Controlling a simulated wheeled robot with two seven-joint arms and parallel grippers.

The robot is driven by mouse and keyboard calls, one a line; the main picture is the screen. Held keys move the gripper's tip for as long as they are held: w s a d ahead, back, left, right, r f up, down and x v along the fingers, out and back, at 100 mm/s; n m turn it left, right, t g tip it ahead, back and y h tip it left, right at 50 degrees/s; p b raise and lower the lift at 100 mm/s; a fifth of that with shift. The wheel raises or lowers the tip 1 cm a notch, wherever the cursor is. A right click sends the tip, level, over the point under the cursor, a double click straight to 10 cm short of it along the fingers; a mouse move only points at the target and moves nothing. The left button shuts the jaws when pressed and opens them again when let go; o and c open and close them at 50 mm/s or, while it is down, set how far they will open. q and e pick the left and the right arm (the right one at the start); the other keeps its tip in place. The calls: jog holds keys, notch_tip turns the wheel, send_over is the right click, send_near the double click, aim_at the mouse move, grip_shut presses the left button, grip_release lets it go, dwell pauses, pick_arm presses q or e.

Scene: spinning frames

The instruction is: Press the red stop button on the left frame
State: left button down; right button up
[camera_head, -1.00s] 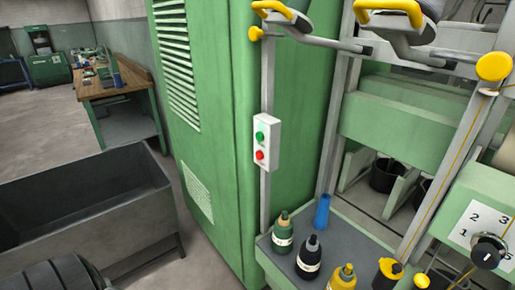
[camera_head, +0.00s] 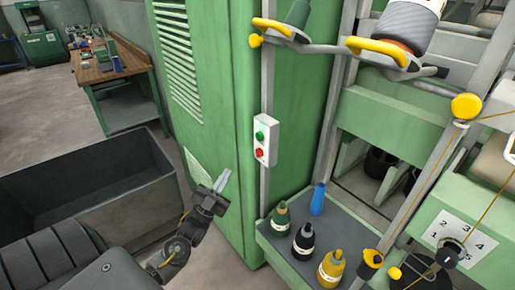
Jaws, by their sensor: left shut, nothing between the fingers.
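The red stop button (camera_head: 259,153) is the lower button on a small white control box (camera_head: 265,139). A green button (camera_head: 260,135) sits above it. The box is fixed to a grey upright post of the frame, beside a tall green cabinet (camera_head: 220,110). My left gripper (camera_head: 223,178) is shut and empty. It shows in front of the cabinet, to the left of the box and slightly lower than the red button, apart from both. My right gripper is not in view.
A shelf (camera_head: 290,262) below the box holds several bottles, including a yellow one (camera_head: 331,268), and a blue cone (camera_head: 318,198). Yellow handles (camera_head: 382,50) jut out above. A grey open bin (camera_head: 95,175) stands at left. A workbench (camera_head: 112,72) is behind.

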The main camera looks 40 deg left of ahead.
aim_at(259, 152)
pick_arm(q)
jog(key=shift+s+d+r+m+t+h, duration=0.15)
jog(key=shift+r+m+h, duration=0.1)
jog(key=shift+r, duration=0.3)
jog(key=shift+s+a+r+m+t+h, duration=0.15)
jog(key=shift+r+h, duration=0.1)
jog(key=shift+r, duration=0.3)
jog(key=shift+w+d, duration=0.1)
jog(key=shift+w, duration=0.05)
jog(key=w+d+b, duration=0.2)
jog(key=w, duration=0.6)
jog(key=shift+d, duration=0.25)
jog(key=shift+w, duration=0.1)
jog(key=shift+w, duration=0.1)
dwell(1.1)
jog(key=shift+w+d+b, duration=0.15)
jog(key=shift+w+b, duration=0.15)
jog(key=shift+b, duration=0.05)
